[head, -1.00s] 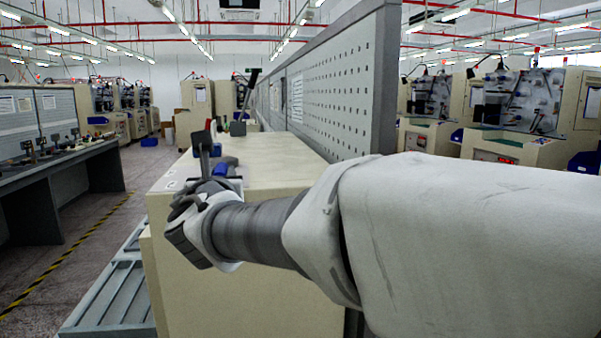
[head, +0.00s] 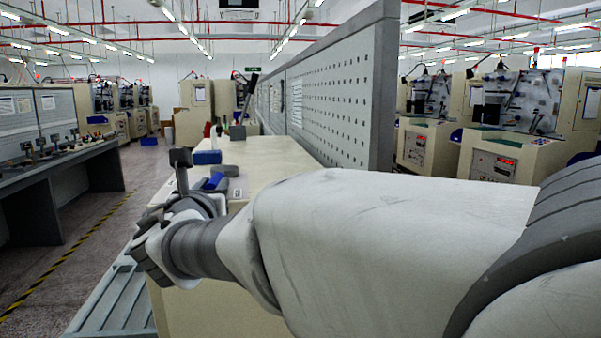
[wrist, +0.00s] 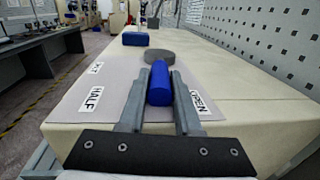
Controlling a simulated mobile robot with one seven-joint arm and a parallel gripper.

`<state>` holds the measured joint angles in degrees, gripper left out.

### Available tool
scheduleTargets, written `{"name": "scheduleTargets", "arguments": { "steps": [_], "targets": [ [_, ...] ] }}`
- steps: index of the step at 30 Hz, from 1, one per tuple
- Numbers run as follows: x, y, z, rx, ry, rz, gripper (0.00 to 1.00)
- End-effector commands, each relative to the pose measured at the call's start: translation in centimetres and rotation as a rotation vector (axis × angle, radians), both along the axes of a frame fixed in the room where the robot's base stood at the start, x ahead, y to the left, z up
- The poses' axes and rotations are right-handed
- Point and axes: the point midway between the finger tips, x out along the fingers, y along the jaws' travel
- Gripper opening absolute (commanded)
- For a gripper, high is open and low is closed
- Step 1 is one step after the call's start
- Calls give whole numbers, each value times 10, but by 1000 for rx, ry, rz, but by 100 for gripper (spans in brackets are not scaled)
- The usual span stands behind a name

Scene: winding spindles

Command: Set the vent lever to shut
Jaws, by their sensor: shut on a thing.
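The vent lever has a blue grip (wrist: 159,84) and a round grey hub (wrist: 160,55) on a grey plate (wrist: 75,108) on the cream bench. My gripper (wrist: 159,90) has its two grey fingers on either side of the blue grip, shut on it. The grip points toward the wrist camera, between the HALF label (wrist: 93,98) and the partly covered OPEN label (wrist: 198,103), nearer OPEN. A third label (wrist: 96,67), of which only a final T is readable, lies beyond HALF. In the head view the blue grip (head: 215,183) shows beside my wrist.
A blue box (wrist: 135,39) lies on the bench beyond the hub; it also shows in the head view (head: 207,157). A perforated grey panel (head: 335,95) stands along the bench's right side. Another bench (head: 60,170) stands at the left, across an aisle with clear floor.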

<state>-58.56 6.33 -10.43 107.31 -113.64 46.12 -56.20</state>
Motion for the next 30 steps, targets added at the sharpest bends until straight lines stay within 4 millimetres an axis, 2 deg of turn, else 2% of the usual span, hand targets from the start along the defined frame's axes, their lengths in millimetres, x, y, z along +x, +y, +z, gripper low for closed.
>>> {"name": "scheduleTargets", "arguments": {
  "steps": [1, 7, 20, 21, 25, 30],
  "targets": [
    [0, 6, 7, -3, 0, -26, 0],
    [-1, 15, 5, -2, -2, -120, 0],
    [-2, 17, 2, 1, -2, -148, 0],
    [-2, 17, 2, 1, -2, -148, 39],
    [-1, 17, 2, 0, -1, -148, 61],
    [-1, 16, 1, -1, 0, -148, 61]
  ]
}}
